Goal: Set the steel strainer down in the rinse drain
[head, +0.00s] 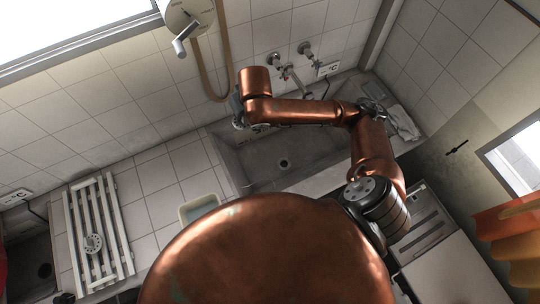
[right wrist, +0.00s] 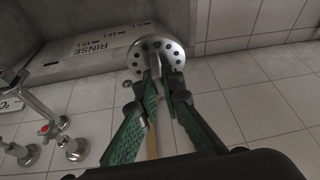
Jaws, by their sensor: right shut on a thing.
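The steel strainer (right wrist: 172,50), a round metal disc with dark holes, is in the right wrist view. My right gripper (right wrist: 160,84) is shut on it, with its green-padded fingers at the middle of the disc. In the head view my right gripper (head: 238,112) is at the left end of the copper forearm, by the back left of the grey basin; the strainer cannot be made out there. A dark round drain (head: 283,163) shows in the floor of that basin, to the right of and below the gripper. My left gripper is not in view.
Lettering reading RINSE (right wrist: 92,48) marks a grey ledge. Taps (head: 290,70) stick out from the tiled wall behind the basin. A white slatted rack (head: 111,225) carries a pale round holed disc (head: 93,243). A pale tub (head: 199,207) stands left of the basin.

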